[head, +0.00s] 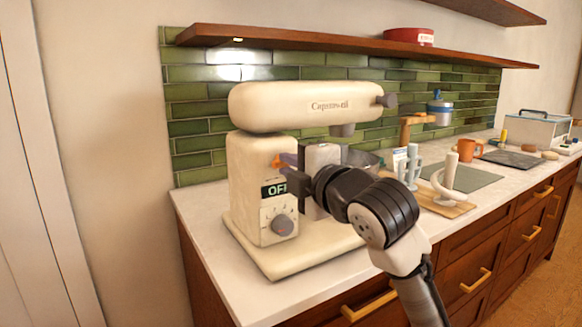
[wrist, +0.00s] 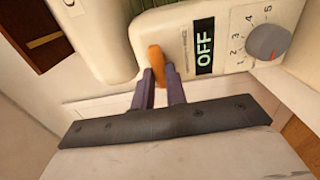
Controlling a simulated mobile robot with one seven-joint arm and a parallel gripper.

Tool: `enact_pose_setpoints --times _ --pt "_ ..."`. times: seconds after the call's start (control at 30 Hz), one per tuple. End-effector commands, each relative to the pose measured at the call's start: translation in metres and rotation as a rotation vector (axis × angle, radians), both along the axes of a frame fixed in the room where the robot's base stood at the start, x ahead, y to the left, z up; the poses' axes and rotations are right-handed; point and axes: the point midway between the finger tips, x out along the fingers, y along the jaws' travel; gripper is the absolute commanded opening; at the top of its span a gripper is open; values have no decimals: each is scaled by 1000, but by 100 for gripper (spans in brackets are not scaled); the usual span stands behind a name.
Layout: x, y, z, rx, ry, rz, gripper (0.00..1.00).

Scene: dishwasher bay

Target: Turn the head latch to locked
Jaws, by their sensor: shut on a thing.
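A cream stand mixer (head: 262,184) stands on the counter, with its head (head: 300,103) lying level above the column. The head latch (head: 278,161) is a small orange lever on the side of the column, above a black OFF label. In the wrist view the latch (wrist: 157,64) points down between my fingertips. My gripper (head: 293,160) is at the column's side, and in the wrist view my gripper (wrist: 158,76) is shut on the latch. The latch's lower part is between the fingers. My gripper hides part of the mixer in the head view.
A grey speed dial (head: 283,225) sits below the OFF label. A wooden shelf (head: 350,45) runs above the mixer.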

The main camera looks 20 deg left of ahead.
Motion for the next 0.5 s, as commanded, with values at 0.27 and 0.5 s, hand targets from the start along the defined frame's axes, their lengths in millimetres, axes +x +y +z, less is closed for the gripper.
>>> enact_pose_setpoints --times 0.27,0.5 --pt "0 0 0 0 -1 -1 35" --pt "0 -1 0 0 -1 0 35"
